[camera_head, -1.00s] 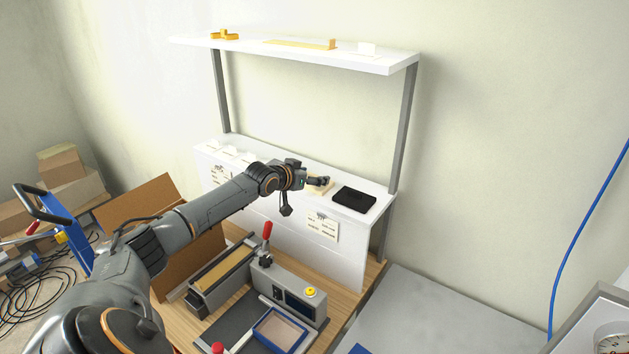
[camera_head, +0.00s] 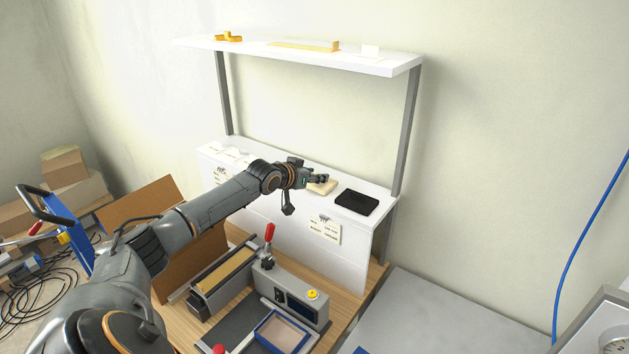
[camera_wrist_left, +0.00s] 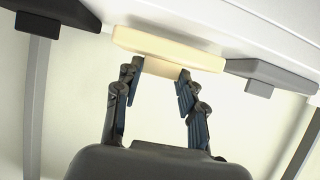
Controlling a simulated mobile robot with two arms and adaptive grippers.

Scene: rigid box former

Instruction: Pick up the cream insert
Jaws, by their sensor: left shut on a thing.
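The cream insert (camera_head: 323,188) is a pale, flat block at the white ledge, left of a black piece. My left gripper (camera_head: 321,179) reaches it from the left. In the left wrist view the cream insert (camera_wrist_left: 168,46) lies across the fingertips of my left gripper (camera_wrist_left: 160,71), which are closed on a narrower part of it. The insert appears close to the ledge; I cannot tell whether it still touches it. My right gripper is not in view.
The black insert (camera_head: 356,202) lies on the white ledge (camera_head: 384,195) to the right. White pieces (camera_head: 230,153) lie at its left end. An upper shelf (camera_head: 395,65) overhangs. Below are a fixture with a red-handled clamp (camera_head: 269,233) and a blue-edged tray (camera_head: 281,331).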

